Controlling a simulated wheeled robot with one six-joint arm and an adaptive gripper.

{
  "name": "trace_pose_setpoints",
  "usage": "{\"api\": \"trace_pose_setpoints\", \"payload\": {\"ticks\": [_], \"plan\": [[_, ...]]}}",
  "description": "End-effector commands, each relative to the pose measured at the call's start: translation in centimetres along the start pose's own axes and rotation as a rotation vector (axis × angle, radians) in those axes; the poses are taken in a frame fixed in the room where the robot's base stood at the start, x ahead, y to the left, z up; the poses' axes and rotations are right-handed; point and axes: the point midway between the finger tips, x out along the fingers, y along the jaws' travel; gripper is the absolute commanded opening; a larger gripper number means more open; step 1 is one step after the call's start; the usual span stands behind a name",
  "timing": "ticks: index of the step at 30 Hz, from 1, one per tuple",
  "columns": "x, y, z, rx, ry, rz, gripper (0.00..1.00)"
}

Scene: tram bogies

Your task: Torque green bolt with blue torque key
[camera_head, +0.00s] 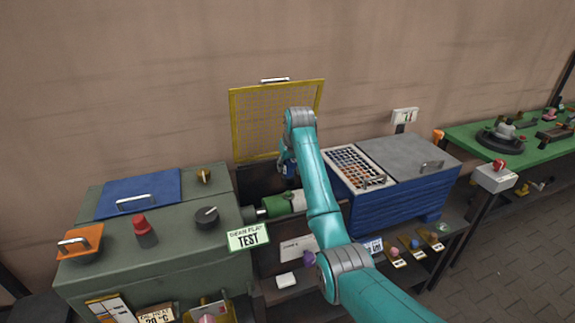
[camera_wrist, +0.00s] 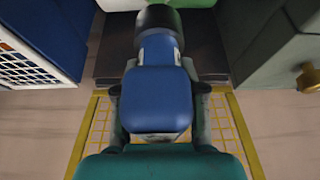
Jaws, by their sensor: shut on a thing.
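My gripper (camera_wrist: 160,100) is shut on the blue torque key (camera_wrist: 156,98), a blocky blue tool with a narrower neck and a black round end (camera_wrist: 158,17). In the head view my gripper (camera_head: 289,168) is over the gap between the two machines, partly hidden by my arm. A green and white cylinder (camera_head: 278,205) lies below it. Its green part (camera_wrist: 196,3) shows at the top edge of the wrist view, by the key's black end. I cannot tell if they touch. No separate green bolt can be made out.
A blue cabinet (camera_head: 400,205) stands right. A raised yellow mesh guard (camera_head: 245,120) is behind, against the wall. A green table (camera_head: 480,135) is far right.

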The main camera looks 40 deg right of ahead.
Motion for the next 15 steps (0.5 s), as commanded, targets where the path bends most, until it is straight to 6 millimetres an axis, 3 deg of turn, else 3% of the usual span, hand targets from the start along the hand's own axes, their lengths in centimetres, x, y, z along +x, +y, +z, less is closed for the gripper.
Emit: {"api": "trace_pose_setpoints", "payload": {"ticks": [15], "plan": [[2.0, 0.0, 0.8, 0.0, 0.001, 0.0, 0.0]]}}
